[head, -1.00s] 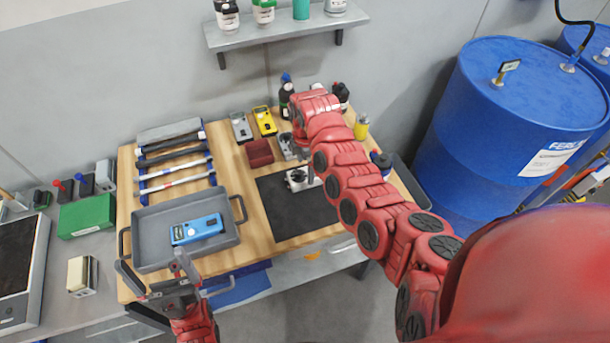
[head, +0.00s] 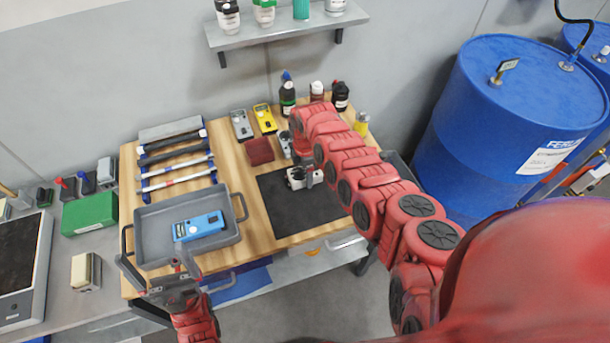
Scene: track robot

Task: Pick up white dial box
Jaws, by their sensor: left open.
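The white dial box (head: 296,178) sits on the black mat (head: 292,214) on the wooden bench top, near the mat's back edge. My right gripper (head: 308,179) points down at the box's right side, close to it or touching it. Its fingers are mostly hidden behind my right wrist, so I cannot tell whether it grips the box. My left gripper (head: 153,272) is open and empty at the front edge of the grey tray (head: 155,250), well left of the box.
The tray holds a blue meter (head: 199,227). Behind the mat are a dark red box (head: 260,151), a grey meter (head: 240,125), a yellow meter (head: 264,119) and bottles (head: 287,97). Blue drums (head: 500,130) stand to the right. The mat's front is bare.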

